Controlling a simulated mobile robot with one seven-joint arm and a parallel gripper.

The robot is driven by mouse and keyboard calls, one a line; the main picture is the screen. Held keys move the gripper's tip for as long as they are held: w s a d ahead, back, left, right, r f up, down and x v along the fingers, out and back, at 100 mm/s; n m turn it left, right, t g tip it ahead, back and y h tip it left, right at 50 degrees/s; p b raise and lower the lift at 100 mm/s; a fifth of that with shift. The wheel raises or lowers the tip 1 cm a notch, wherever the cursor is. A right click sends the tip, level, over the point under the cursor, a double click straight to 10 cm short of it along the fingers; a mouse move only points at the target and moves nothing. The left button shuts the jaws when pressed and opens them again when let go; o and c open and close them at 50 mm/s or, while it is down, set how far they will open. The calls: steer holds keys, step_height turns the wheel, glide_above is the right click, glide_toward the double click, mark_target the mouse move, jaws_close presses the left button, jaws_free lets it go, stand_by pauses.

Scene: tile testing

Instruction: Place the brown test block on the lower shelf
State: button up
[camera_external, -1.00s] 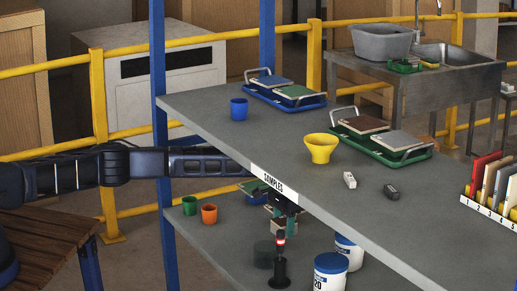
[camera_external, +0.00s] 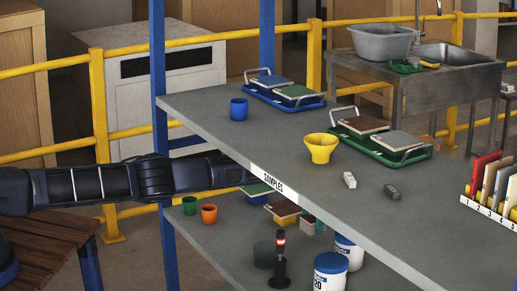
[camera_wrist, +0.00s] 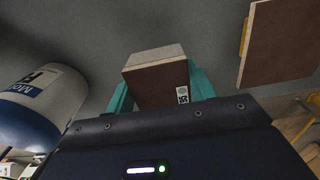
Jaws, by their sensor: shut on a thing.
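My gripper (camera_wrist: 160,88) has teal fingers, one on each side of the brown test block (camera_wrist: 160,84). The block has a brown face, a pale grey side and a small white code label. The fingers are shut on it. In the external view the held block (camera_external: 307,222) shows small under the edge of the upper shelf, with a bit of teal at its right. Most of my gripper is hidden there by the upper shelf. The block is low over the grey lower shelf (camera_external: 222,241); I cannot tell whether it touches it.
A brown-topped tile on a yellow base (camera_external: 283,209) is close left of the held block; it also shows in the wrist view (camera_wrist: 281,45). White tubs (camera_external: 331,272), a dark post with a red light (camera_external: 280,265) and cups (camera_external: 209,214) stand on the lower shelf. The upper shelf (camera_external: 290,155) overhangs.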

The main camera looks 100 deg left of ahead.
mark_target(312, 231)
steer(key=shift+f, duration=1.75)
steer(key=shift+f, duration=0.1)
steer(key=o, duration=1.2)
steer(key=shift+d, duration=0.1)
steer(key=shift+o, duration=0.2)
steer(key=shift+r, duration=2.85)
